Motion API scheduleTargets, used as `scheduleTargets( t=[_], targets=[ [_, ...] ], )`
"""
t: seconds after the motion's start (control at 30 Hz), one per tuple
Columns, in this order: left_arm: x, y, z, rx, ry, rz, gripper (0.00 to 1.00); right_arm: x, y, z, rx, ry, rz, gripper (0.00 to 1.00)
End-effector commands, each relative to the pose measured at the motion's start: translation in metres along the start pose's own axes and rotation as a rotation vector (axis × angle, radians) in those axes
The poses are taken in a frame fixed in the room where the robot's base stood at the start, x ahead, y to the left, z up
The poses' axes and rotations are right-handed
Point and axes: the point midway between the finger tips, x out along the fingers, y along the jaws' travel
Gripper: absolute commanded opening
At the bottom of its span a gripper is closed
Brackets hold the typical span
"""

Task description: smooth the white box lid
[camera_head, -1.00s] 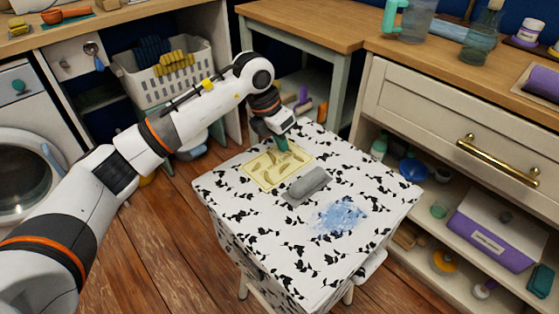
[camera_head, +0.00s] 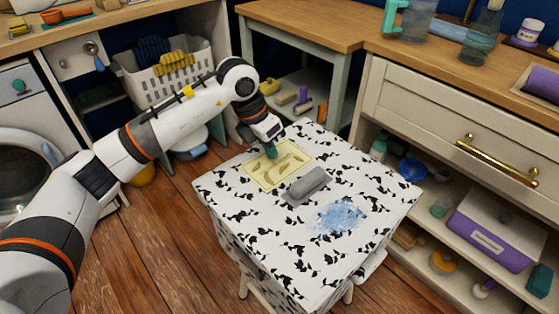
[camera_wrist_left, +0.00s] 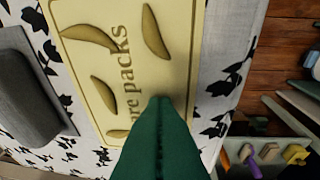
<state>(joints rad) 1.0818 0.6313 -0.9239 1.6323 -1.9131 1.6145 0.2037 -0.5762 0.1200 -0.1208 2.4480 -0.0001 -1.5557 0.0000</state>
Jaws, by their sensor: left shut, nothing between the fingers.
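A pale yellow panel (camera_head: 291,151) with raised curved shapes lies flat on a table covered in white cloth with black leaves (camera_head: 235,205). In the left wrist view the panel (camera_wrist_left: 130,60) shows lettering, partly hidden, ending in "packs". My left gripper (camera_head: 271,153) is over the panel's far left part, pointing down. Its green fingers (camera_wrist_left: 160,108) are shut and empty near the lettering; I cannot tell whether they touch it. A white lid (camera_head: 509,212) tops a purple box (camera_head: 492,243) on the right-hand shelf, away from the gripper. My right gripper is not in view.
A grey block (camera_head: 308,184) lies beside the panel, and a blue smudge (camera_head: 340,216) marks the cloth nearer the front. A drawer cabinet (camera_head: 455,115) stands close on the right. A basket (camera_head: 150,88) sits at the back left.

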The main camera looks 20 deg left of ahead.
Motion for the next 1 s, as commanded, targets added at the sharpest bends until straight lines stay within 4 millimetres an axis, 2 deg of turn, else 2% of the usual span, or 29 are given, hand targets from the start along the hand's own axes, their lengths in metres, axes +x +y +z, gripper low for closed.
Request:
scheduleTargets(
  t=[0.37,0.7,1.0],
  targets=[
    [0.001,0.0,0.005,-0.001,-0.007,0.001,0.0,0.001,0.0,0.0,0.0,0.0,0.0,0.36],
    [-0.004,0.001,0.021,-0.002,-0.008,0.001,0.0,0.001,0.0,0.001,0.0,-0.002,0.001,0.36],
    [-0.004,0.001,0.022,-0.001,-0.007,0.001,0.0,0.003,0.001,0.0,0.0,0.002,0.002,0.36]
  ],
)
